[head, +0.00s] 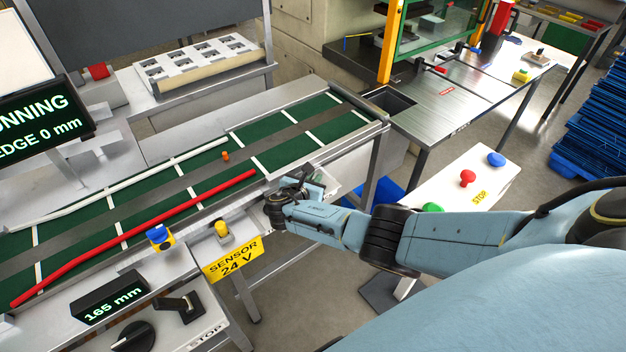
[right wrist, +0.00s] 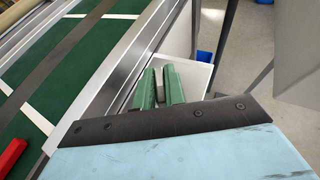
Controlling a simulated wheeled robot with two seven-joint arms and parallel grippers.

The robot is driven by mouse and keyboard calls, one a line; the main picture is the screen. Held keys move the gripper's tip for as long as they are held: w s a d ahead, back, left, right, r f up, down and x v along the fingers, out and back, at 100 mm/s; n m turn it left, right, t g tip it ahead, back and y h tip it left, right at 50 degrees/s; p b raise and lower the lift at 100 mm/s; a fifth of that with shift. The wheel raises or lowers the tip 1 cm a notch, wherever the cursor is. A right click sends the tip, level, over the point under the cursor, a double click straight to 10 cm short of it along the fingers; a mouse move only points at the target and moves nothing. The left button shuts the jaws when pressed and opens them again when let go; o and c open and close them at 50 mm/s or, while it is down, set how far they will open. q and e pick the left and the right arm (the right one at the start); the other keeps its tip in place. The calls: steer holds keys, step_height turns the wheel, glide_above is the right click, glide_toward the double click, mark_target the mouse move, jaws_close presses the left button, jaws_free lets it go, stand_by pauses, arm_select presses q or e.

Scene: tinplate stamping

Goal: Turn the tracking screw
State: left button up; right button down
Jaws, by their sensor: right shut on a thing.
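My right gripper (head: 305,182) is at the near side of the conveyor (head: 297,133), close to its right end. In the right wrist view its two green fingers (right wrist: 158,82) stand close together beside the metal side rail (right wrist: 113,75), with a narrow gap between them. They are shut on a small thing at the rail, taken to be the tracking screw. The screw itself is hidden by the fingers and hand. My left gripper is not in view.
A red rail (head: 140,235) and a white rail (head: 130,180) run along the green belt. A display (head: 40,118) reads "EDGE 0 mm"; a smaller one (head: 110,297) reads "165 mm". A yellow sensor sign (head: 232,260) hangs in front. A button box (head: 480,180) stands right.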

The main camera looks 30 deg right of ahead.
steer(key=shift+w+d+r, duration=0.1)
steer(key=shift+r, duration=0.05)
steer(key=c, duration=1.5)
jaws_free()
steer(key=shift+o, duration=0.2)
steer(key=shift+s+a+r+p, duration=0.1)
steer(key=shift+s+a+p, duration=0.2)
steer(key=shift+a, duration=0.15)
steer(key=p+v, duration=0.3)
steer(key=v, duration=0.9)
steer(key=shift+a, duration=0.15)
steer(key=shift+s, duration=0.1)
